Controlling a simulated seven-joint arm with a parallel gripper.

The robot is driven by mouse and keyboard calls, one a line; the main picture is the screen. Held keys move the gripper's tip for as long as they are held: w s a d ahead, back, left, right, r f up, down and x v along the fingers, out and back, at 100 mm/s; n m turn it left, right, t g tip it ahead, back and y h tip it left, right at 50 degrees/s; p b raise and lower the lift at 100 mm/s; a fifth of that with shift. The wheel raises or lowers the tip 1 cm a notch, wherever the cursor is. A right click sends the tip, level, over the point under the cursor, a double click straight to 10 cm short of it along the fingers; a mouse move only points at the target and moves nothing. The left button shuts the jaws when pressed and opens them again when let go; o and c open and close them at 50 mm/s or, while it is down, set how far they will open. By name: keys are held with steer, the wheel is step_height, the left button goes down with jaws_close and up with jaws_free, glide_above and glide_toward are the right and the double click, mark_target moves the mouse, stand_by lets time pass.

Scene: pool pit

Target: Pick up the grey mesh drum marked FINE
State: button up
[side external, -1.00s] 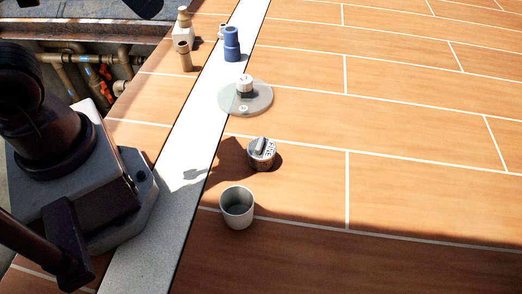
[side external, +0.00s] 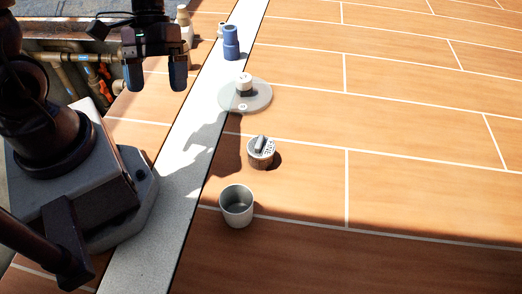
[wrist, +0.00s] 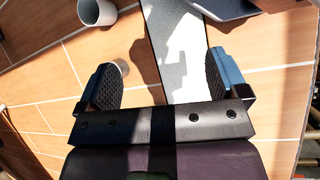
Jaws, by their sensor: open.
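The grey drum marked FINE (side external: 261,152) stands upright on the orange tiles in the side view. It has a pale lettered top with a raised grip bar and a darker mesh-like side. The wrist view also shows the open gripper (wrist: 165,80). I cannot make out the drum there; a pale round shape (wrist: 121,68) beside the left finger is too unclear to name.
An open grey cup (side external: 237,207) stands just in front of the drum. A blue cylinder (side external: 231,44) stands farther back. The pit with pipes (side external: 60,70) lies at the left. Tiles to the right are clear.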

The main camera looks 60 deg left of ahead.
mark_target(257, 141)
steer(key=w+d+f+n+t+h, duration=0.1)
steer(key=f+n+t+h, duration=0.2)
steer(key=n, duration=0.3)
steer(key=w+d+f+n+t+h, duration=0.1)
steer(key=d+f+n+t+h, duration=0.1)
steer(key=f+n+t, duration=0.3)
steer(key=d+f+n+t+h, duration=0.1)
steer(key=f+n+t+h, duration=0.2)
steer(key=f+n+h, duration=0.2)
steer(key=shift+w+d+f+n+t, duration=0.2)
steer(key=shift+f+n, duration=0.15)
steer(key=shift+n, duration=0.05)
steer(key=shift+w+d+f+n+t, duration=0.15)
steer(key=shift+w+f+n+t, duration=0.05)
steer(key=shift+f+n, duration=0.2)
steer(key=w+a+t, duration=0.1)
steer(key=w+a+n+t+y, duration=0.1)
steer(key=w+t, duration=0.1)
steer(key=shift+y, duration=0.3)
steer(key=shift+w+d, duration=0.25)
steer(key=shift+d, duration=0.05)
steer(key=x, duration=1.2)
steer(key=shift+d+f, duration=0.15)
steer(key=c, duration=1)
